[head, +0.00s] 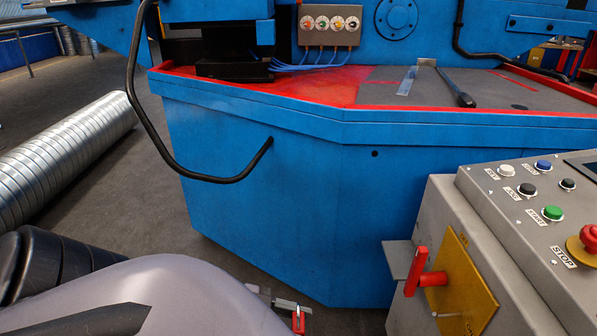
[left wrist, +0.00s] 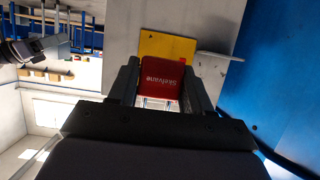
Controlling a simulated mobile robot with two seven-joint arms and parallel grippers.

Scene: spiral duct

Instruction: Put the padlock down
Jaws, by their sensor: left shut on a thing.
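The padlock (left wrist: 158,82) has a red body with pale lettering. In the left wrist view it sits between the two fingers of my left gripper (left wrist: 160,88), which is shut on it. In the head view the padlock (head: 299,321) shows only as a small red piece at the bottom edge, beside the tip of my left gripper (head: 284,305). My arm hides most of the gripper there. The padlock is left of and below the red handle (head: 424,282) on the yellow plate (head: 464,283). My right gripper is not clearly in either view.
A grey control console (head: 520,225) with buttons stands at the right, with a metal bracket (head: 398,259) on its side. A blue machine (head: 270,215) with a red-edged top fills the middle. A bent black bar (head: 195,176) sticks out from it. Ribbed duct (head: 60,155) lies at left.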

